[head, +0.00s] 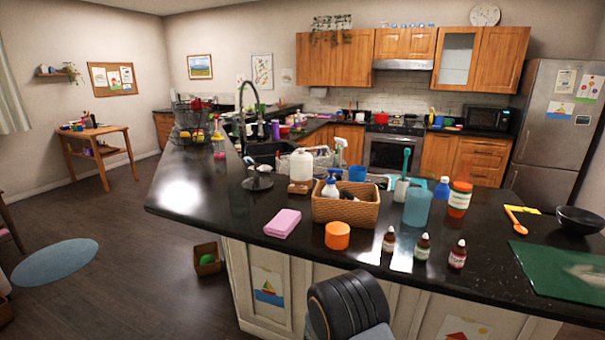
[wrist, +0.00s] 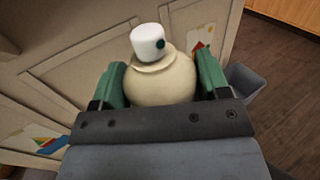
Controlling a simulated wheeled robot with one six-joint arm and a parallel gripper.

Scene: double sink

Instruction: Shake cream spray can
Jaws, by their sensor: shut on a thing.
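The cream spray can (wrist: 160,88) shows in the wrist view as a rounded cream-coloured body. A white cap (wrist: 146,42) with a dark green spot sits on its top. My gripper (wrist: 162,76) has green fingers, one on either side of the can, and is shut on it. The lower part of the can is hidden behind the gripper's dark front edge. The can is in front of the counter's pale panels, clear of the floor. In the head view, the can and the gripper's fingers do not show; only a dark part of my arm is visible at the bottom.
The black counter (head: 215,197) crosses the head view, with a wicker basket (head: 346,208), pink cloth (head: 283,223), orange jar (head: 337,236), small bottles and a green board (head: 560,268) near its front edge. A grey bin (wrist: 246,82) stands beside the panels.

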